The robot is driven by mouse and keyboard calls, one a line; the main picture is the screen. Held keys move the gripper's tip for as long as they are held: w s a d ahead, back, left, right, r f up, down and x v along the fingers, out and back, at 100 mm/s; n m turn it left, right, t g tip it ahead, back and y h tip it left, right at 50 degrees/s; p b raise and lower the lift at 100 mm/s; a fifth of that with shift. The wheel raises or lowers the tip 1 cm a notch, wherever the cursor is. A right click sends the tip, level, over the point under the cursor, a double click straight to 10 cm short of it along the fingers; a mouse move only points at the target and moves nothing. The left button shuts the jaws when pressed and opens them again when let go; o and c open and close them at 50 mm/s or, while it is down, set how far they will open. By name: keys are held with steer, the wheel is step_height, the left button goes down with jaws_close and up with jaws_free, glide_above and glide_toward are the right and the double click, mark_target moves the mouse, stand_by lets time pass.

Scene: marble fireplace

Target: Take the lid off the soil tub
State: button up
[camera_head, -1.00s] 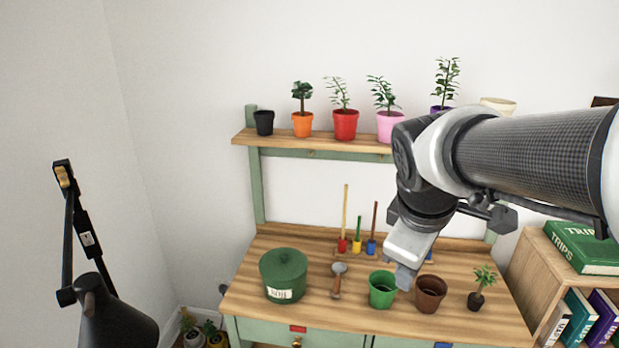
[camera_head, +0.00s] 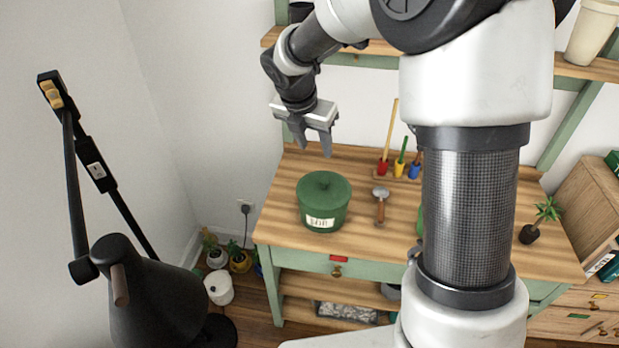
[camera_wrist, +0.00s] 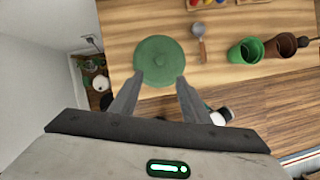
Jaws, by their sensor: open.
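The green soil tub (camera_head: 322,219) stands upright on the wooden bench, with a pale label on its front. In the wrist view the lid (camera_wrist: 159,61) is seen from above, just beyond the fingertips, and covers most of the tub. My gripper (camera_head: 315,150) is open and empty. It is above the lid and apart from it, with its fingers pointing down in the head view.
A small trowel-like tool (camera_head: 380,205) lies right of the tub. Colored holders with upright tools (camera_head: 400,167) stand behind. A green pot (camera_wrist: 245,51) and brown pot (camera_wrist: 280,46) are further right. A shelf (camera_head: 365,49) runs above the bench. Bare wood surrounds the tub.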

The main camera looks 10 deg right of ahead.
steer(key=b, duration=0.1)
glide_above(324, 180)
steer(key=s+a, duration=0.1)
steer(key=s, duration=0.1)
step_height(324, 180, down, 11)
steer(key=shift+r, duration=0.1)
steer(key=shift+a+b+x, duration=0.15)
steer(key=shift+b+x, duration=0.05)
steer(key=shift+x, duration=1.15)
steer(key=shift+a+b+x, duration=0.15)
steer(key=shift+b+x, duration=0.05)
steer(key=shift+x, duration=1.15)
steer(key=shift+s, duration=0.15)
steer(key=shift+c, duration=0.3)
jaws_close()
